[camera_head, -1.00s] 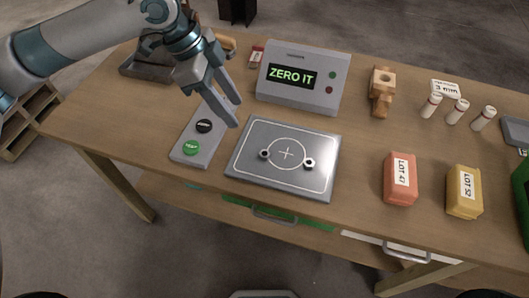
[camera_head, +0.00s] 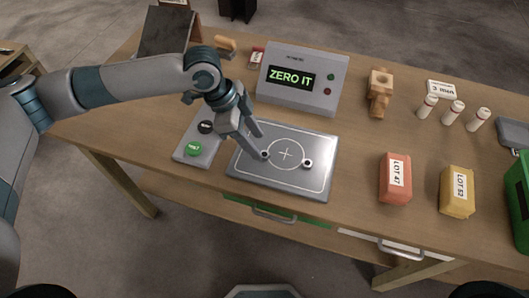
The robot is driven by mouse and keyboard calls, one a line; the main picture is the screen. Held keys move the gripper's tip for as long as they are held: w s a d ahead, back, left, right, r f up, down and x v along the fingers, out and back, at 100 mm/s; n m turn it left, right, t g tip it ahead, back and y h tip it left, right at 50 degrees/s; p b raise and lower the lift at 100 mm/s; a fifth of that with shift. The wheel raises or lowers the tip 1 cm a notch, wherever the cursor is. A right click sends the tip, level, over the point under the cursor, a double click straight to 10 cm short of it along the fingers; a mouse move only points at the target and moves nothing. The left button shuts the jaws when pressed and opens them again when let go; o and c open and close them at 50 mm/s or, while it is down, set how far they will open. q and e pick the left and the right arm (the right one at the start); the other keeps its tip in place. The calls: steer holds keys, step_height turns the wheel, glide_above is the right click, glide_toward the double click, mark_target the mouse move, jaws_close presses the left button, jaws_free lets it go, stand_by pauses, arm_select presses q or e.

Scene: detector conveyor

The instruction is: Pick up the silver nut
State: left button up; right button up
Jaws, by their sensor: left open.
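Two small nuts lie on the grey metal plate (camera_head: 290,185). The right nut (camera_head: 308,163) has a bright silvery rim and a dark hole, and nothing touches it. The left nut (camera_head: 265,155) looks darker and is partly hidden by a fingertip. My left gripper (camera_head: 261,147) is open, with its fingers pointing down and right at the plate's left side, right by the darker nut. I cannot tell whether a finger touches that nut. The right gripper is not in view.
A box with a "ZERO IT" display (camera_head: 300,80) stands behind the plate. A button panel (camera_head: 198,145) is left of it. An orange block (camera_head: 395,190) and a yellow block (camera_head: 457,205) are to the right. Bare table lies between plate and orange block.

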mark_target(264, 154)
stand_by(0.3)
arm_select(q)
steer(key=shift+w+d+f+p, duration=0.1)
steer(key=shift+d+f+p, duration=0.1)
steer(key=shift+f+p, duration=0.35)
steer(key=p+x, duration=0.1)
steer(key=x, duration=0.2)
steer(key=shift+w+a+f, duration=0.1)
steer(key=shift+w, duration=0.05)
steer(key=shift+f, duration=0.45)
jaws_close()
